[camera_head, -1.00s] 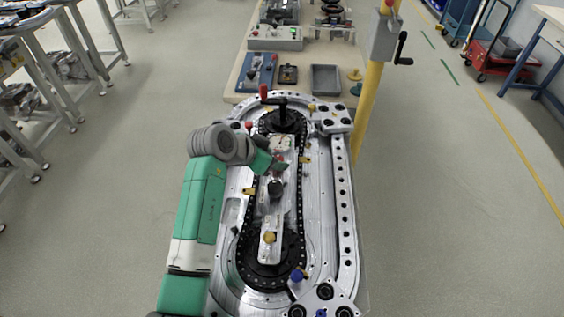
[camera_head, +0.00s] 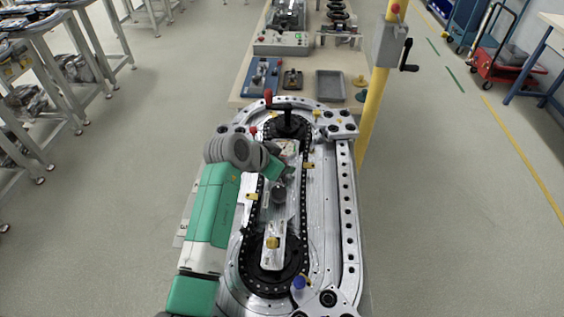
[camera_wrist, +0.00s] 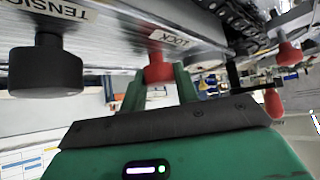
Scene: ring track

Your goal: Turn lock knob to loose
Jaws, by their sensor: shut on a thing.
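The red lock knob (camera_wrist: 157,68) sticks out below the "LOCK" label in the wrist view. My gripper (camera_wrist: 160,88) has its two green fingers on either side of the knob, shut on it. The black tension knob (camera_wrist: 46,70) is to the left under the "TENSION" label. In the head view my gripper (camera_head: 275,167) is over the middle strip of the ring track, and the lock knob is hidden there. The black knob (camera_head: 279,194) shows just in front of my gripper.
The oval ring track (camera_head: 345,215) surrounds the strip. A crank with a red handle (camera_head: 268,97) stands at its far end. A yellow post (camera_head: 372,120) rises at the right. A bench with a grey tray (camera_head: 329,84) is behind.

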